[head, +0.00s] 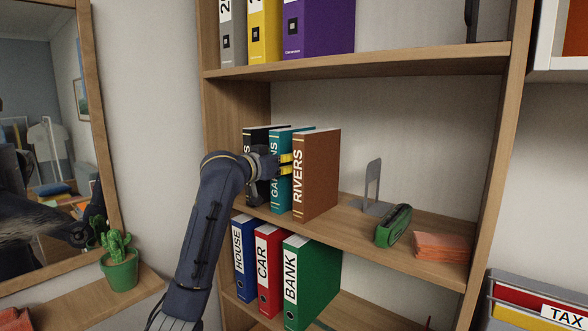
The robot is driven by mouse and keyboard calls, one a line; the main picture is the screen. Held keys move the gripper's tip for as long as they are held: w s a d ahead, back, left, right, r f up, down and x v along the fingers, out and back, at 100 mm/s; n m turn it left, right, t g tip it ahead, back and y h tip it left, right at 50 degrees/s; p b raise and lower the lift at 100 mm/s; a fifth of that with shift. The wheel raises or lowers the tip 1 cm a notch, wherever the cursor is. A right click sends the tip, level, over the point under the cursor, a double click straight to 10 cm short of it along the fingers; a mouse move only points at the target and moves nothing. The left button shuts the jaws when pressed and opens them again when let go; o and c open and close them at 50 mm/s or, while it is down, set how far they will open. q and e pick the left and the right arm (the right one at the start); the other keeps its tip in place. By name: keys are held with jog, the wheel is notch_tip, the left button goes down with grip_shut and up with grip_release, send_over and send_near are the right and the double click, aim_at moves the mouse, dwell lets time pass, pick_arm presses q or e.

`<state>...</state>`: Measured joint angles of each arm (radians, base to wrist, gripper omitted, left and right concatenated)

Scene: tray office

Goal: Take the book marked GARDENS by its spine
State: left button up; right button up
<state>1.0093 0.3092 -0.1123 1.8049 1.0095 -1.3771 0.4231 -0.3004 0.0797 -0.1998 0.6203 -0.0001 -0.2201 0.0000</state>
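The teal book marked GARDENS (280,204) stands upright on the middle shelf, between a black book (254,134) on its left and the brown RIVERS book (316,178) on its right. Part of its lettering is hidden behind my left gripper (286,164). The gripper reaches across the teal spine from the left, at mid-height, with its yellow fingertips near the edge between the teal and brown books. I cannot tell whether the fingers are apart or closed on the spine. My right gripper is not in view.
HOUSE, CAR and BANK binders (318,285) stand below. A potted cactus (119,265) and a mirror (95,110) are at left.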

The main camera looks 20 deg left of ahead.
pick_arm(q)
jog(key=shift+w+d, duration=0.15)
jog(key=shift+w, duration=0.25)
jog(key=shift+r, duration=0.1)
grip_shut()
